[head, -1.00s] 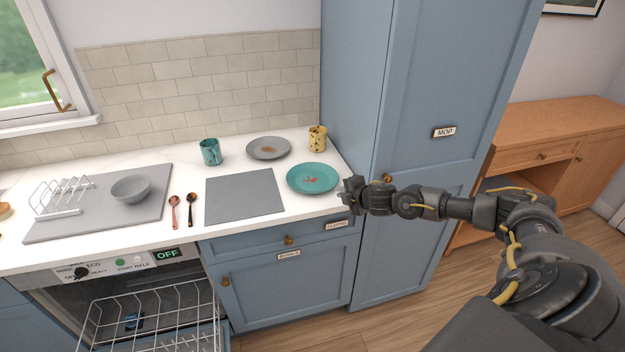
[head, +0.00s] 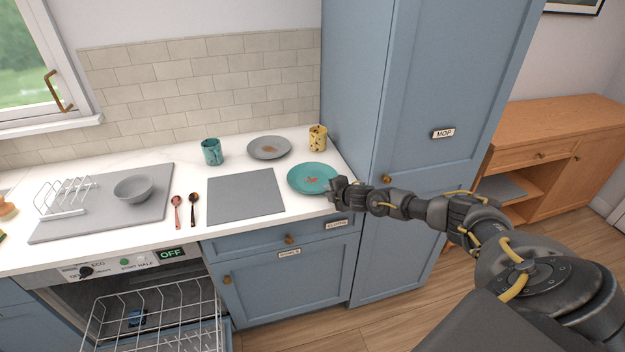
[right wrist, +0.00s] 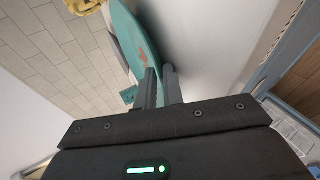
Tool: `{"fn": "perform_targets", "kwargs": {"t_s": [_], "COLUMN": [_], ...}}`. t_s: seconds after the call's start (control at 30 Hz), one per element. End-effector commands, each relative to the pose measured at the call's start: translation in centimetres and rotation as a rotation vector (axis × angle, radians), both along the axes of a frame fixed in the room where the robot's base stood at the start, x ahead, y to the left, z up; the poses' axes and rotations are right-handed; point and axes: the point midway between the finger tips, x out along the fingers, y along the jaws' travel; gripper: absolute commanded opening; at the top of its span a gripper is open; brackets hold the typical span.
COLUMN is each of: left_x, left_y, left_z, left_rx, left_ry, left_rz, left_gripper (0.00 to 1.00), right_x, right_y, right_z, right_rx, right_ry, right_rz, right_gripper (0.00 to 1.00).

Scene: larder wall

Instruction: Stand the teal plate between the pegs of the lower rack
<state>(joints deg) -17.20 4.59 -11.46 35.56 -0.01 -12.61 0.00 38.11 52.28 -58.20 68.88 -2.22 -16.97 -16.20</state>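The teal plate (head: 312,178) lies flat on the white counter near its right end, with reddish-brown food scraps on it. My right gripper (head: 334,187) is at the plate's right rim. In the right wrist view, its two fingertips (right wrist: 159,74) stand a small gap apart, right at the edge of the teal plate (right wrist: 128,38). Whether they touch the rim is hard to tell. The white wire lower rack (head: 150,312) is pulled out of the open dishwasher at bottom left, partly cut off by the frame. My left gripper is out of view.
A grey plate (head: 269,147), a yellow mug (head: 317,138) and a teal mug (head: 211,151) stand behind. A grey mat (head: 245,196), two spoons (head: 185,212) and a grey bowl (head: 133,188) lie to the left. A tall blue cupboard (head: 430,130) borders the counter's right end.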

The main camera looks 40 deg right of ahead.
Motion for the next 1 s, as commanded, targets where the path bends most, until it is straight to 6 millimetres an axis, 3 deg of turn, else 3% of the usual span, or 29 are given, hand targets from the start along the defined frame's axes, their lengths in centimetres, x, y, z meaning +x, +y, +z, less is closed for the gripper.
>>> {"fn": "perform_targets", "kwargs": {"t_s": [0.2, 0.3, 0.77, 1.0], "left_x": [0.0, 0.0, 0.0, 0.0], "left_y": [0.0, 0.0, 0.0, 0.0], "left_z": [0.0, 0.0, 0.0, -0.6], "left_rx": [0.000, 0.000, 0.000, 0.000], "left_ry": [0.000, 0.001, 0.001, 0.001], "left_rz": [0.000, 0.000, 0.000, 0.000], "left_gripper": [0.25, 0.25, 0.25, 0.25], "right_x": [0.0, 0.0, 0.0, 0.1], "right_y": [0.0, 0.0, 0.0, -0.1], "right_z": [-0.1, -0.1, 0.1, 2.1], "right_rx": [0.000, 0.000, 0.000, 0.000], "right_ry": [0.000, 0.001, -0.001, -0.005], "right_rz": [0.000, 0.000, 0.001, 0.001], "right_gripper": [0.09, 0.00, 0.00, 0.00]}}
